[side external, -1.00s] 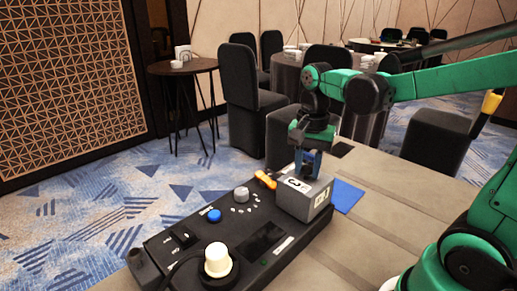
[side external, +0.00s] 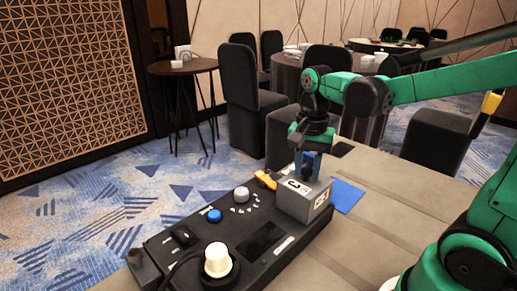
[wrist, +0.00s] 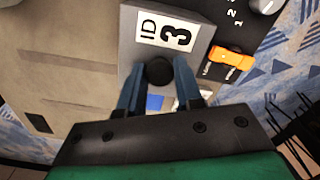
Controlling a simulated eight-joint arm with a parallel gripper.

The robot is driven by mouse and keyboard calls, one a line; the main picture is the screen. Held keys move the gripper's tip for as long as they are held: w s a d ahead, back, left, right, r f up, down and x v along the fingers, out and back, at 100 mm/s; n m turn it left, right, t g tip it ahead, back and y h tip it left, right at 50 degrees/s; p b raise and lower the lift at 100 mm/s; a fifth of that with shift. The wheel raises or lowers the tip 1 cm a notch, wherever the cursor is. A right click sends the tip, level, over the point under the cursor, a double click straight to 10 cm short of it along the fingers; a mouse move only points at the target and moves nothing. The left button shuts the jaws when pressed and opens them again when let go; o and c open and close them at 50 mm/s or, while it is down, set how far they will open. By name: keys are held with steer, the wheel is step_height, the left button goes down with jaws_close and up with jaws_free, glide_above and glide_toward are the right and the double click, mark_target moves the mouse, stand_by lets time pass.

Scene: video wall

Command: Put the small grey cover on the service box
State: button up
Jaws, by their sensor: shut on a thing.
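A grey block-shaped cover (side external: 295,206) with white labels stands over the far right end of a black control console (side external: 272,218). In the wrist view the cover (wrist: 127,40) shows a label reading "ID 3" and a round black knob (wrist: 158,73). My gripper (side external: 311,175) points down from above, its blue fingers shut on the knob; in the wrist view the fingers (wrist: 158,85) stand on both sides of it. I cannot make out a separate service box; the cover's underside is hidden, so I cannot tell whether it is seated.
An orange switch (side external: 265,180) lies close left of the cover. The console also carries a blue button (side external: 214,215), a grey dial (side external: 241,194) and a large cream knob (side external: 217,260). A blue mat (side external: 348,195) lies to the right. The grey tabletop (side external: 390,195) further right is clear.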

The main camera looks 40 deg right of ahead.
steer(key=shift+f, duration=0.15)
stand_by(0.7)
steer(key=o, duration=1)
steer(key=shift+o, duration=0.2)
steer(key=shift+o, duration=1)
steer(key=shift+r, duration=4)
